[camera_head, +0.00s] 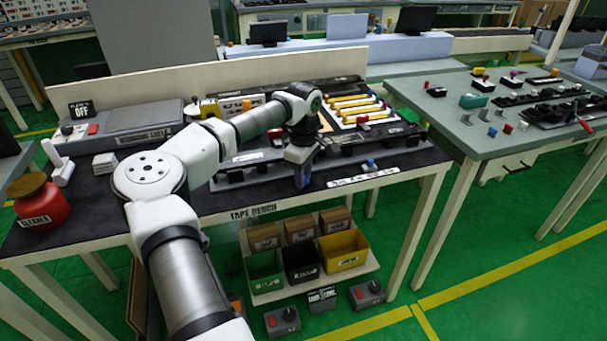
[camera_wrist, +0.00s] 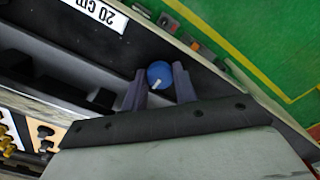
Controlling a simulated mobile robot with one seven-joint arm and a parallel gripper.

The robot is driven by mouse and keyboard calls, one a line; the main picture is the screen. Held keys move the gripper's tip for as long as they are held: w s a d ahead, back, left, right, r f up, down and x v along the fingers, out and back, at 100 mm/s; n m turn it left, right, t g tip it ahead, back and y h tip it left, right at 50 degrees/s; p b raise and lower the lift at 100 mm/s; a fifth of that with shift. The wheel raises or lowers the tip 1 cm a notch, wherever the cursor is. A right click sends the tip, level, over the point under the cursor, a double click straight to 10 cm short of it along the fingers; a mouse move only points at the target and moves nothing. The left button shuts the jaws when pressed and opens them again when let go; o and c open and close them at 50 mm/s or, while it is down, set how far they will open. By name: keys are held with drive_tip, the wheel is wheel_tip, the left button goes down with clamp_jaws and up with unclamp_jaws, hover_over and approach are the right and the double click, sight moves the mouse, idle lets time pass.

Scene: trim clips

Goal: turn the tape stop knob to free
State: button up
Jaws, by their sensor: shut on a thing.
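The tape stop knob (camera_wrist: 159,73) is a round blue knob with a short white pointer mark, seen in the wrist view near the bench's front edge. My gripper (camera_wrist: 160,82) has one dark finger on each side of the knob and is shut on it. The white mark points down and left in that view. In the head view my gripper (camera_head: 301,176) reaches down to the front of the tape bench (camera_head: 255,198). The knob is hidden there behind the gripper. I cannot read any lettering for the knob's positions.
A label strip reading 20 CM (camera_wrist: 98,12) lies near the knob. A small blue part (camera_head: 370,163) is on the bench to the right of my gripper. A red cleaner bottle (camera_head: 40,203) stands far left.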

drive_tip(key=shift+r, duration=0.1)
idle(0.3)
drive_tip(key=o, duration=0.7)
wheel_tip(320, 180, up, 14)
drive_tip(key=b, duration=0.2)
